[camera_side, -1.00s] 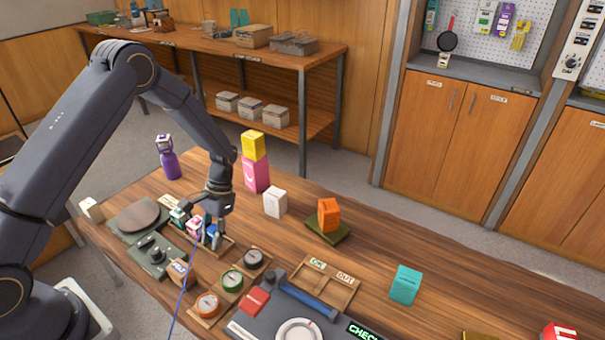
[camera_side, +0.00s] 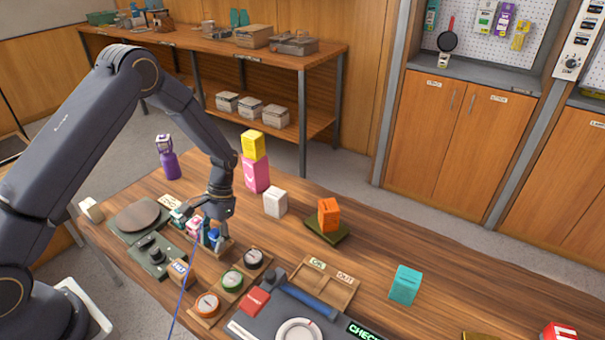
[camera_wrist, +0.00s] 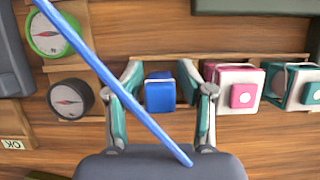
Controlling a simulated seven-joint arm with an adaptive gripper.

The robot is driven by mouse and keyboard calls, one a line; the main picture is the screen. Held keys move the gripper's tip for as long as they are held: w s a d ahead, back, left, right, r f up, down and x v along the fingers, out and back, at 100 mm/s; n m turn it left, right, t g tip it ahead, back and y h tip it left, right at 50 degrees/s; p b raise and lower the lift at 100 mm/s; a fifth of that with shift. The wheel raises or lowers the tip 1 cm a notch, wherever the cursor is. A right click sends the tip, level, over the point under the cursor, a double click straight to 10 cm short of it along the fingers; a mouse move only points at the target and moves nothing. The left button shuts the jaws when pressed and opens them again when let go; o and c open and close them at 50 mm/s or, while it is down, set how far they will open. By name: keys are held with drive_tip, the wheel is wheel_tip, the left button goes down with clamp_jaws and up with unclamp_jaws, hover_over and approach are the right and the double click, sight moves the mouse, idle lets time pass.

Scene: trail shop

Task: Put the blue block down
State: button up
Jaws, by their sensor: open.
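The blue block (camera_wrist: 160,92) sits between the two fingers of my gripper (camera_wrist: 160,76) in the wrist view. The fingers are open, with a narrow gap on each side of the block. The block stands at a wooden rack (camera_wrist: 285,60), in a row beside a pink-and-white block (camera_wrist: 238,88) and a teal-and-white block (camera_wrist: 296,88). In the side view my gripper (camera_side: 216,232) is low over this rack, and the blue block (camera_side: 212,235) is partly hidden by the fingers.
Compasses stand close by: a black one (camera_side: 253,259), a green one (camera_side: 232,280) and an orange one (camera_side: 207,304). A green scale-like device (camera_side: 155,256) and a white block (camera_side: 275,202) are near. A blue cord (camera_wrist: 105,75) crosses the wrist view. Free tabletop lies to the right.

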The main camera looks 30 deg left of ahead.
wheel_tip(320, 180, up, 22)
drive_tip(key=w+d+t, duration=0.1)
drive_tip(key=w+t, duration=0.1)
drive_tip(key=t, duration=0.1)
drive_tip(key=s+d+r+t, duration=0.1)
drive_tip(key=s+r+t, duration=0.2)
drive_tip(key=s+r, duration=0.2)
drive_tip(key=s+d+r+t, duration=0.2)
drive_tip(key=s+r+t, duration=0.2)
drive_tip(key=s, duration=0.8)
drive_tip(key=shift+s+d+r, duration=0.25)
drive_tip(key=shift+s+r, duration=0.05)
drive_tip(key=shift+r, duration=0.55)
